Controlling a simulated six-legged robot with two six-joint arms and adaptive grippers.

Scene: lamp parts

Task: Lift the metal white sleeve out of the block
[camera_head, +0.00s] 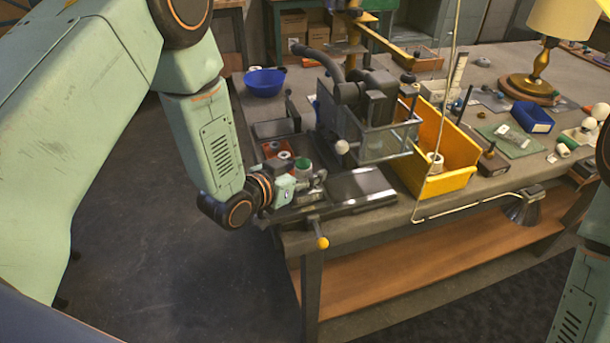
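A small reddish-orange block (268,153) sits near the left end of the workbench. Small pale round tops show in it, one of them whitish (284,156); I cannot tell for sure which is the metal white sleeve. A green-topped cylinder (303,164) stands just right of them. My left gripper (316,180) is low over the bench, just in front of these parts, pointing right. Its fingers are small and dark against the bench, so whether they are open or hold anything is unclear. My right arm shows at the right edge, its gripper out of view.
A dark machine (365,105) stands right behind the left gripper, with a dark flat plate (360,187) in front. A yellow bin (455,182) is to its right. A blue bowl (264,82) lies at the back left. A yellow-tipped knob (322,243) sticks out at the front edge.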

